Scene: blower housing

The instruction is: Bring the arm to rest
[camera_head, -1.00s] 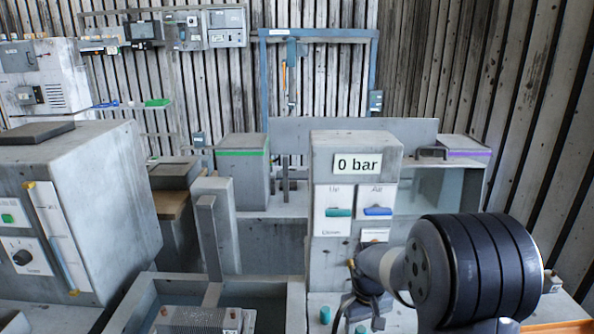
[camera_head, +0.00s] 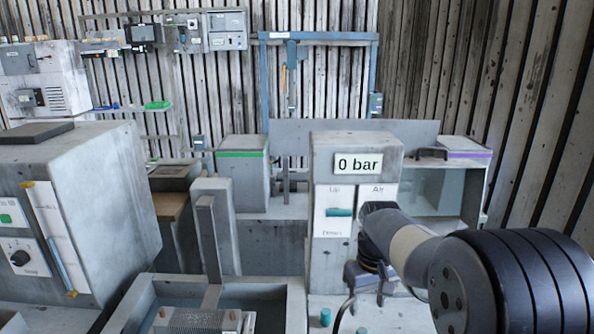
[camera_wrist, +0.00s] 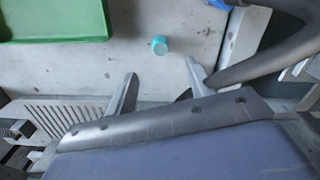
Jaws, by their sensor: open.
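My gripper (camera_head: 368,290) hangs below the end of my arm in the head view, in front of the grey panel post with the "0 bar" display (camera_head: 358,163). In the wrist view my gripper (camera_wrist: 160,76) shows two spread fingers with nothing between them. A small teal cylinder (camera_wrist: 159,45) stands on the grey surface just beyond the fingertips there. My arm hides the right part of the panel; the teal lever (camera_head: 338,212) on its left part stays visible.
A grey basin with a finned metal block (camera_head: 203,320) lies left of the post. Teal cylinders (camera_head: 325,316) stand on the bench front. A large grey cabinet (camera_head: 85,200) fills the left. A green tray (camera_wrist: 60,22) and a dark curved hose (camera_wrist: 265,55) lie near the gripper.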

